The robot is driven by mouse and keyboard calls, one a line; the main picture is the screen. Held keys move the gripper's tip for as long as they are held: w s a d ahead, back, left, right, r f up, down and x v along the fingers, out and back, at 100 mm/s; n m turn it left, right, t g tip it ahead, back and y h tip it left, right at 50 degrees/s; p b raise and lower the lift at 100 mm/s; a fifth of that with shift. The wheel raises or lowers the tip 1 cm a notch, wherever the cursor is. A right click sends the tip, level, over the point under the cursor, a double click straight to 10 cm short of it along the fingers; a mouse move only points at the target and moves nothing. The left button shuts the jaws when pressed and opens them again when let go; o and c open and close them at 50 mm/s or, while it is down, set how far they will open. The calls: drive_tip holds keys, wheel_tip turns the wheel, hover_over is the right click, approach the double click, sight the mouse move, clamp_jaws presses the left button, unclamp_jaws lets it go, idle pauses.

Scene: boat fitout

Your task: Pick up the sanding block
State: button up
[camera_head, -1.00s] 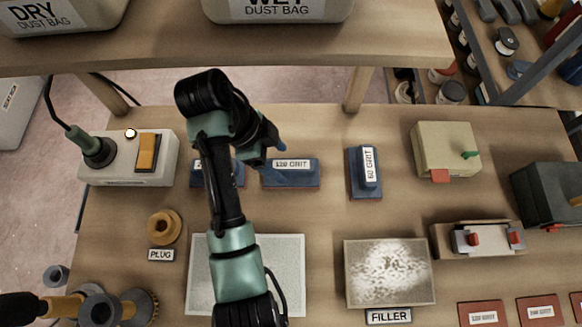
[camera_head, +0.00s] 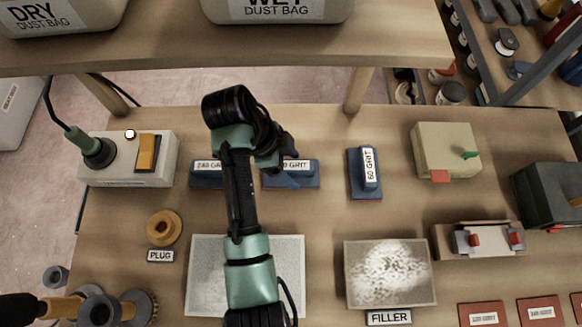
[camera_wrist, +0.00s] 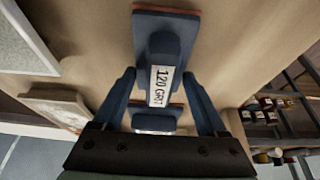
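Three blue sanding blocks with white labels rest on the bench: the 240 grit block (camera_head: 206,181) at left, the 120 grit block (camera_head: 306,181) in the middle, and the 60 grit block (camera_head: 366,176) at right. My gripper (camera_head: 287,157) is over the 120 grit block and hides part of it. In the wrist view, my gripper (camera_wrist: 160,76) is open, with one finger on each side of the 120 grit block (camera_wrist: 166,45). I cannot tell whether the fingers touch it. Another labelled block (camera_wrist: 156,113) shows partly behind the gripper's palm.
A shelf with dust bag bins (camera_head: 280,10) overhangs the back of the bench. A switch box (camera_head: 115,165) and plug (camera_head: 164,227) are at left. A pale panel (camera_head: 205,275), filler board (camera_head: 390,272) and cream box (camera_head: 445,150) surround the blocks.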

clamp_jaws()
idle(0.4)
